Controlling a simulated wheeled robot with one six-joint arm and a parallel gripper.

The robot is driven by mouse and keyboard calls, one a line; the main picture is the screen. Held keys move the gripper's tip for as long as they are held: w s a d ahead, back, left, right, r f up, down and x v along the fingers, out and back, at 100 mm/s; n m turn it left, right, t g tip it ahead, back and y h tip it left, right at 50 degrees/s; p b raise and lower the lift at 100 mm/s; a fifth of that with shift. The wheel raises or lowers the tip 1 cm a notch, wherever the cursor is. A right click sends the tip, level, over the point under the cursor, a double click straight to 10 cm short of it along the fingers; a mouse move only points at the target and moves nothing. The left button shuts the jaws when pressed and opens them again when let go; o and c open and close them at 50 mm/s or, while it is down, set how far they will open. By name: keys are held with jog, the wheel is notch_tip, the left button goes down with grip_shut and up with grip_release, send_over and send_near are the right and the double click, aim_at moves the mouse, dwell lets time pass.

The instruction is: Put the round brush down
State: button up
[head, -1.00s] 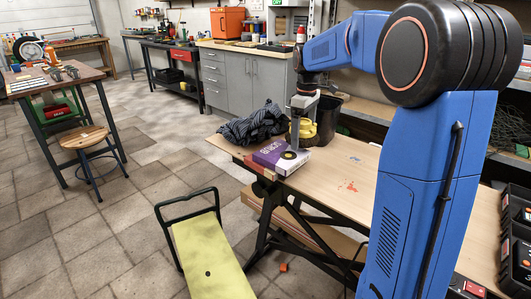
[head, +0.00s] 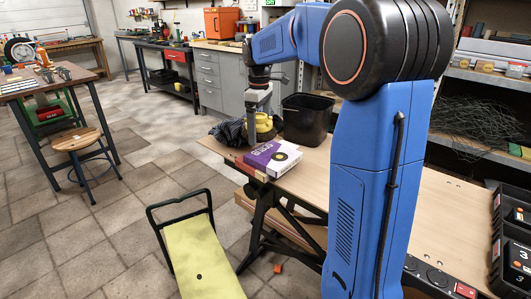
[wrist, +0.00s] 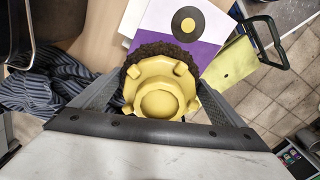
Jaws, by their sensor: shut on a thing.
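The round brush (wrist: 160,90) has a yellow hub and a rim of dark bristles. In the wrist view it sits between the two jaws of my gripper (wrist: 160,104), which is shut on it. In the head view the yellow hub (head: 265,123) shows beside the grey jaw of my gripper (head: 254,128), above the wooden workbench (head: 310,165). I cannot tell from these views how high the brush is above the bench or the cloth.
A purple and white box (head: 272,158) lies at the bench's near left end, close to the brush. A striped dark cloth (head: 230,130) is bunched at the left. A black bin (head: 307,120) stands to the right. A green-yellow kneeler (head: 200,255) stands on the floor.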

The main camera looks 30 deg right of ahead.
notch_tip(320, 180, up, 6)
jog(key=f, duration=0.1)
send_over(271, 152)
jog(key=shift+r+n, duration=0.25)
jog(key=shift+n, duration=0.05)
jog(key=shift+f, duration=4.8)
jog(key=shift+f, duration=0.2)
jog(key=o, duration=0.9)
